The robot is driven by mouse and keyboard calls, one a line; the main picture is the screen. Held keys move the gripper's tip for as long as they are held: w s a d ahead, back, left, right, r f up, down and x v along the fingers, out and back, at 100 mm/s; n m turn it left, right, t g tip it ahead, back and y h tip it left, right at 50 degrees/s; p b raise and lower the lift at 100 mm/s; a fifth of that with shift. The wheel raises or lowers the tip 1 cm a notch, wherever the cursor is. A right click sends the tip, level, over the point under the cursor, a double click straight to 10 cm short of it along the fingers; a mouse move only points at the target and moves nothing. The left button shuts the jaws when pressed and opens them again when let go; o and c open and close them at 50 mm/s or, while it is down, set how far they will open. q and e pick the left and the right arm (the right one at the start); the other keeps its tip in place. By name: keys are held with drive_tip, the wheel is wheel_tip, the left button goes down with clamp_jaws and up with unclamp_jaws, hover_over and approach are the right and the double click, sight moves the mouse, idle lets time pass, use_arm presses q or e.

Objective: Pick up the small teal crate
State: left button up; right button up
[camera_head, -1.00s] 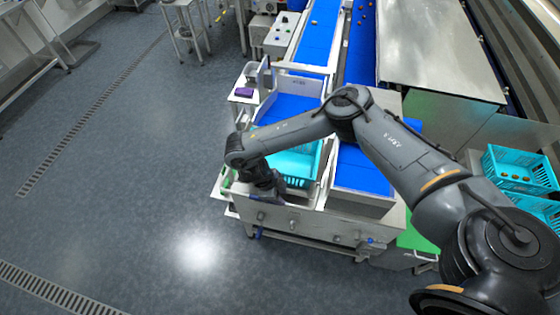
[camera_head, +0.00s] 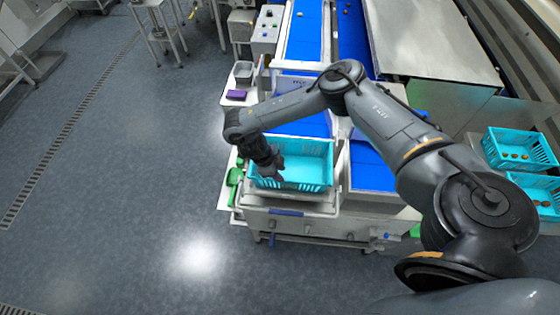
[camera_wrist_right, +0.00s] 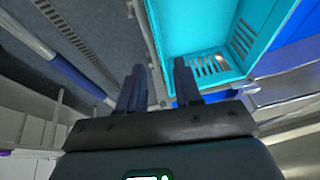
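A teal crate (camera_head: 312,182) with slotted walls sits at the near end of the blue belt. It looks empty. My right gripper (camera_head: 273,178) reaches down at its left side, and the arm hides part of the crate's left end. In the right wrist view, the two fingers (camera_wrist_right: 160,85) stand apart with a gap between them. There the crate (camera_wrist_right: 195,35) lies just beyond and to the right of the fingers. I cannot tell whether a finger touches its wall. My left gripper is not in view.
Two more teal crates (camera_head: 508,137) (camera_head: 533,180) holding dates stand at the right. A green scoop (camera_head: 234,178) lies left of the crate. A purple block (camera_head: 236,95) and a grey container (camera_head: 243,70) sit on the side shelf. Open floor (camera_head: 130,220) lies left.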

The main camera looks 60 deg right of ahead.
drive_tip(key=b, duration=0.1)
approach(291, 186)
drive_tip(key=s+f, duration=0.1)
drive_tip(key=shift+d+b+x, duration=0.2)
drive_tip(key=shift+b+x, duration=0.35)
drive_tip(key=shift+x, duration=1)
drive_tip(key=shift+d+b+x, duration=0.25)
drive_tip(key=shift+b+x, duration=0.3)
drive_tip(key=shift+x, duration=1.05)
drive_tip(key=shift+s+r, duration=0.15)
drive_tip(key=shift+r, duration=0.05)
drive_tip(key=shift+c, duration=0.5)
drive_tip(key=c, duration=0.5)
clamp_jaws()
